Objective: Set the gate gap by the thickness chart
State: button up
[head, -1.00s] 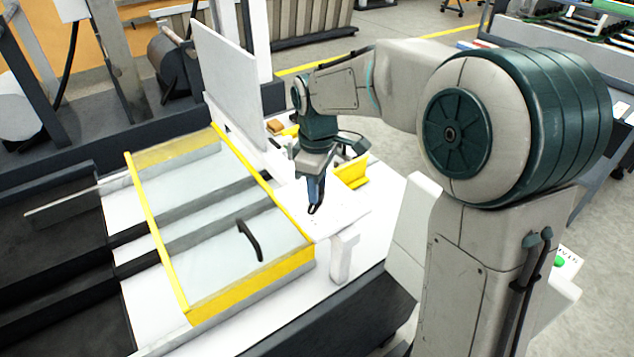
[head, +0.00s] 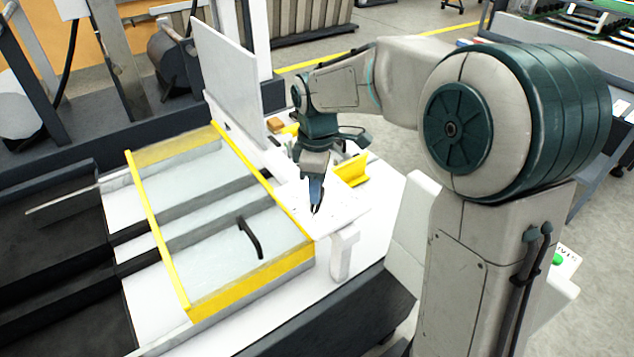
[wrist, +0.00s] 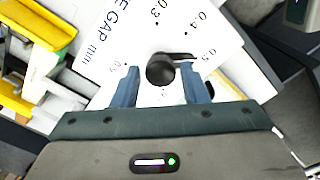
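A white dial plate (wrist: 115,40) in the wrist view is marked "GAP mm", with 0.3, 0.4 and 0.5 readable. It also shows in the head view (head: 346,208) beside the yellow-framed clear guard. A round black knob (wrist: 160,71) sits on the plate, with a black pointer reaching right, toward the 0.5 side. My gripper (wrist: 158,88) is open, its two blue fingers on either side of the knob with small gaps. In the head view my gripper (head: 316,207) points down over the plate and hides the knob. I cannot make out a thickness chart.
The clear guard (head: 215,240) with yellow edges and a black handle (head: 250,238) lies left of my gripper. A yellow bracket (head: 351,170) stands behind it. A white upright panel (head: 228,85) rises at the back. A green button (head: 558,259) is at the right.

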jog(key=shift+o, duration=0.5)
notch_tip(320, 180, up, 14)
jog(key=shift+b, duration=0.4)
jog(key=shift+f, duration=0.1)
jog(key=s+d+f+m+t, duration=0.2)
jog(key=s+d+f+m, duration=0.2)
jog(key=s+d+m, duration=0.4)
jog(key=shift+s+d+f+m, duration=0.3)
jog(key=shift+s+d+f, duration=0.1)
jog(key=shift+s, duration=0.8)
jog(key=s+d+f+m, duration=0.1)
jog(key=s+f+m, duration=0.1)
jog(key=s, duration=0.1)
jog(key=s+d+f+m+t, duration=0.1)
jog(key=s+d+f+m, duration=0.1)
jog(key=s, duration=0.1)
jog(key=s+d+f+m, duration=0.2)
jog(key=shift+s+f+m, duration=0.3)
jog(key=shift+s+m, duration=0.1)
jog(key=shift+c, duration=0.9)
jog(key=shift+s+f, duration=0.15)
jog(key=shift+c, duration=0.7)
jog(key=shift+a, duration=0.15)
